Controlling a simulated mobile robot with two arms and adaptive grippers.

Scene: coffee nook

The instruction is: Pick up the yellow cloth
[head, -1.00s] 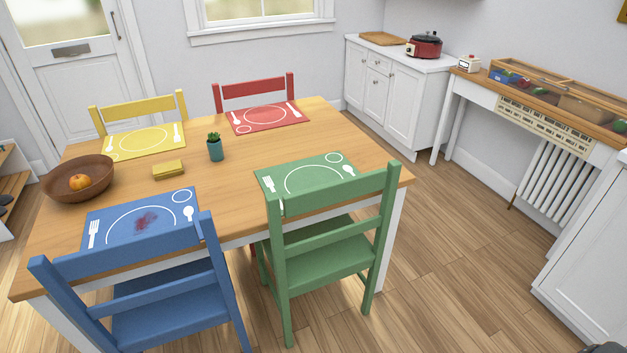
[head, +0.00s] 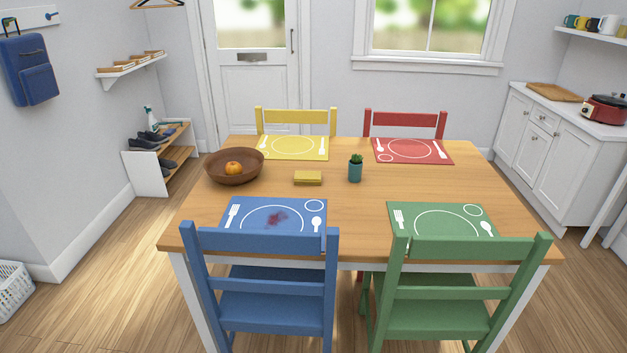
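The yellow cloth (head: 308,178) lies folded on the wooden table, near the middle. It is between the brown bowl and the small potted plant, behind the blue placemat. Nothing covers it. Neither of my grippers shows in the head view.
The table (head: 440,187) also holds a bowl (head: 220,174) with an orange fruit, a potted plant (head: 355,170) and a stained blue placemat (head: 250,214). A blue chair (head: 270,285) and a green chair (head: 450,290) block the near side.

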